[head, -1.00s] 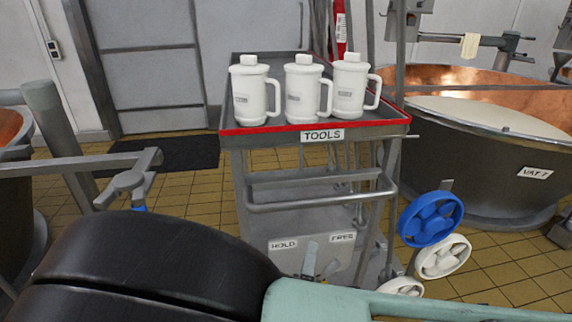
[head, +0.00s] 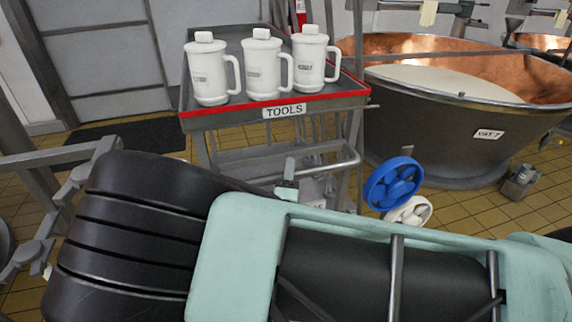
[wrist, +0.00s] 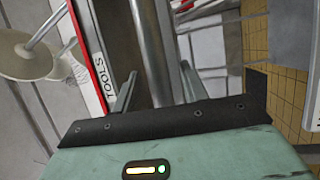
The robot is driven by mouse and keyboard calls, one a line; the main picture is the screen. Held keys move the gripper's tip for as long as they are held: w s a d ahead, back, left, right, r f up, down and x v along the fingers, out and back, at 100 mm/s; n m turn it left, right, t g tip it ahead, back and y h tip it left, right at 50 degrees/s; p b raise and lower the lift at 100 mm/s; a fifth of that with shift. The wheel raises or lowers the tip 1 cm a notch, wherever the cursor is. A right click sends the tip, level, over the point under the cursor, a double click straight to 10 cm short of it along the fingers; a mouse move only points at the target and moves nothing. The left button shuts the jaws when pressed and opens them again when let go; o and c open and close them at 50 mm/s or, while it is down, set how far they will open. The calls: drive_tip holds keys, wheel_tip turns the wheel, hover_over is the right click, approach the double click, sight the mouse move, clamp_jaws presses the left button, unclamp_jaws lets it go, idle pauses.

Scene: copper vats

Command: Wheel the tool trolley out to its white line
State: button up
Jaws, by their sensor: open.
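The tool trolley (head: 198,120) stands ahead, with a red-edged top and a TOOLS label (head: 284,110). Three white lidded jugs stand on it: left (head: 209,72), middle (head: 261,70) and right (head: 308,62). Its grey handle bar (head: 335,168) crosses the front below the top. My gripper (head: 288,182) is at this bar, partly hidden by my arm. In the wrist view, the open fingers of my gripper (wrist: 157,88) lie either side of the bar (wrist: 148,45); I cannot tell whether they touch it. The trolley's lower front is hidden. No white line shows.
A copper-lined vat (head: 430,125) stands close behind the trolley at right. A dark mat (head: 130,138) lies by the grey door. Tiled floor shows at right.

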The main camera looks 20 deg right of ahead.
drive_tip(key=shift+x, duration=1)
clamp_jaws()
drive_tip(key=shift+s, duration=0.1)
